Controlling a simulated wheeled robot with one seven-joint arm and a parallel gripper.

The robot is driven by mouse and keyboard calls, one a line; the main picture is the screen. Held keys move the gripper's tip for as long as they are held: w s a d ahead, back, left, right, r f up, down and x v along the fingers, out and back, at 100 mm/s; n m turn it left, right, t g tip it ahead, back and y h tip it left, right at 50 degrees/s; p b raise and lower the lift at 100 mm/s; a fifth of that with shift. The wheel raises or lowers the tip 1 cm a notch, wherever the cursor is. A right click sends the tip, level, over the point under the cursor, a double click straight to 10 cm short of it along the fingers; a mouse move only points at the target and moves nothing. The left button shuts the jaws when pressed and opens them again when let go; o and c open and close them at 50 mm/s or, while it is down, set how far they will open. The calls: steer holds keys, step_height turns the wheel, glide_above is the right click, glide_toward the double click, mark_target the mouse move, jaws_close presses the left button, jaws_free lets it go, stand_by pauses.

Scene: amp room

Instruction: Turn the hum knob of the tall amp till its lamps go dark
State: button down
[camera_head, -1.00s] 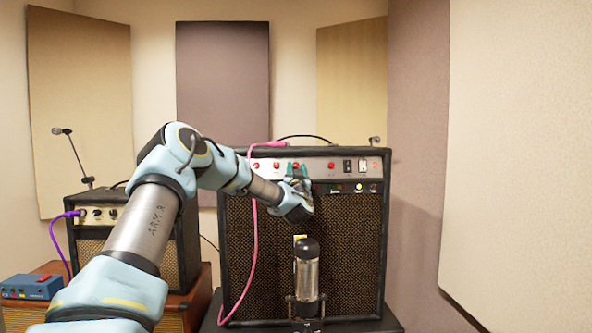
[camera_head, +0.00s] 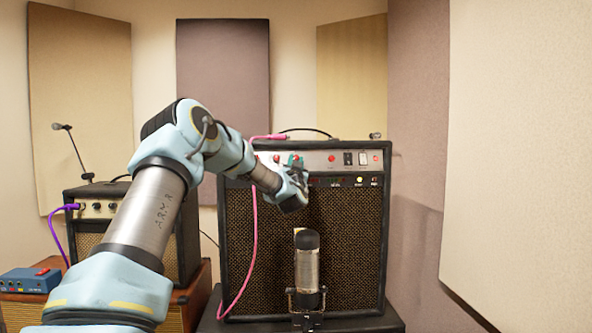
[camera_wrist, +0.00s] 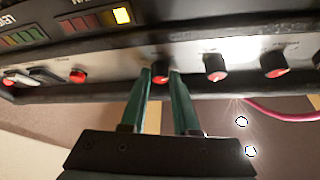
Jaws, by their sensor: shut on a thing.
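The tall amp (camera_head: 232,240) is a black cabinet with a brown grille and a silver panel of knobs on top. In the wrist view my gripper's (camera_wrist: 163,76) green fingers close on a red-topped knob (camera_wrist: 160,80). In the head view my gripper (camera_head: 297,167) is against the panel and covers this knob. Its label is not readable, so I cannot tell if it is the hum knob. On the dark strip, a yellow lamp (camera_wrist: 122,15) is lit. Red lamps (camera_wrist: 86,22) and green lamps (camera_wrist: 22,38) look dim.
Other knobs (camera_wrist: 215,68) (camera_wrist: 274,64) sit close beside the held one. A pink cable (camera_head: 255,230) hangs down the amp front. A microphone (camera_head: 307,262) stands before the grille. A small amp (camera_head: 96,209) and a blue pedal box (camera_head: 30,281) are at left.

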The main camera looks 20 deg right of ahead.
steer(key=shift+a+m+g+h+b, duration=0.1)
steer(key=shift+m+g+h+b, duration=0.5)
steer(key=shift+m, duration=0.65)
steer(key=shift+a+m+g+h+b, duration=0.1)
steer(key=shift+m+g+h+b, duration=0.25)
steer(key=shift+m+h, duration=0.65)
steer(key=shift+m+y, duration=0.25)
steer(key=shift+y, duration=0.05)
steer(key=c, duration=0.7)
jaws_free()
steer(key=shift+o, duration=0.2)
steer(key=b+v, duration=0.3)
steer(key=v, duration=0.7)
steer(key=shift+s+a, duration=0.15)
steer(key=shift+s, duration=0.15)
